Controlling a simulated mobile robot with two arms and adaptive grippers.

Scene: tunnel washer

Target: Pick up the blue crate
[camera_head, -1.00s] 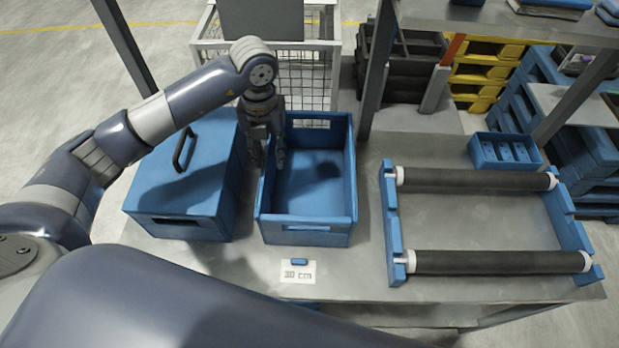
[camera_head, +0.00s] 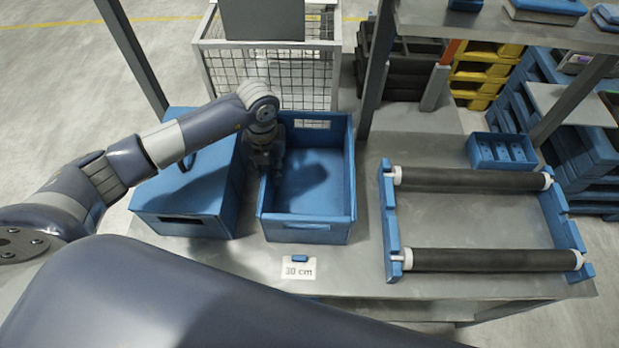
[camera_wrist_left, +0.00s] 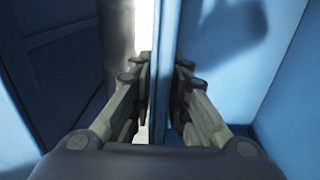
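The open blue crate (camera_head: 309,229) stands on the grey table in the head view, empty, with shadows on its floor. My left gripper (camera_head: 266,168) points down over the crate's left wall. In the left wrist view one finger is on each side of that wall (camera_wrist_left: 165,60), both close against it, so the gripper (camera_wrist_left: 163,75) looks shut on the wall. The crate appears to rest on the table. My right gripper is not in view.
A lidded blue box (camera_head: 180,207) with a dark handle stands close on the left. A roller frame (camera_head: 391,225) lies on the right, with a small blue tray (camera_head: 502,152) behind it. A wire cage (camera_head: 325,75) stands behind. A "30 cm" card (camera_head: 299,270) lies in front.

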